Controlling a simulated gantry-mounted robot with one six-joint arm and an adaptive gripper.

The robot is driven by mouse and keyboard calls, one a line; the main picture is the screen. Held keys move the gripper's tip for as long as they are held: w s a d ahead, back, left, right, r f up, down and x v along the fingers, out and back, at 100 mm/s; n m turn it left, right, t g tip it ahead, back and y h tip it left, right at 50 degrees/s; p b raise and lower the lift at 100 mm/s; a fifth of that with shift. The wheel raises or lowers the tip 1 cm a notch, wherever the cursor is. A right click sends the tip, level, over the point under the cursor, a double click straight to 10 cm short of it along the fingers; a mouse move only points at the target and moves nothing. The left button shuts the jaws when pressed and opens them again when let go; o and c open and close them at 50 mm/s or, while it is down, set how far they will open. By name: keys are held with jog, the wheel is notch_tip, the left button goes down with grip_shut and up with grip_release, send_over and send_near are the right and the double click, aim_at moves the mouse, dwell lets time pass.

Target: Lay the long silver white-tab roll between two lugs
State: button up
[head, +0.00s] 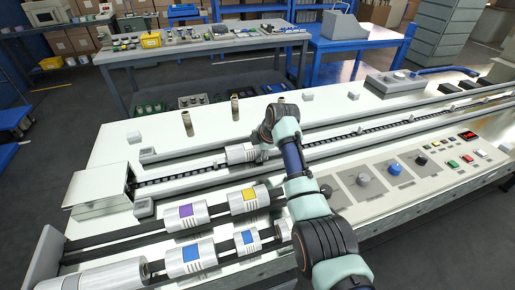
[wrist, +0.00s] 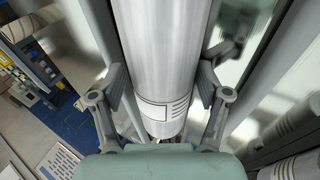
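My gripper (wrist: 162,88) has its two fingers against both sides of a silver roll (wrist: 160,45); it looks shut on it. The roll's tab is white with a dark outline and printed lines (wrist: 165,108), and its far end runs out of the wrist view. In the head view, the silver roll (head: 239,153) shows just left of my wrist, over or at the dark lug chain (head: 178,176); part of it is hidden by my arm. I cannot tell whether it touches the chain.
Rolls with purple (head: 186,218), yellow (head: 243,202) and blue tabs (head: 190,259) lie on dark rails in front. A bare silver roll (head: 110,276) lies at the lower left. A grey housing (head: 98,188) covers the chain's left end. Upright brown posts (head: 187,123) stand behind; a control panel is at right.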

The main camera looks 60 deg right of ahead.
jog(key=shift+o, duration=1)
jog(key=shift+f, duration=0.15)
jog(key=v, duration=1.2)
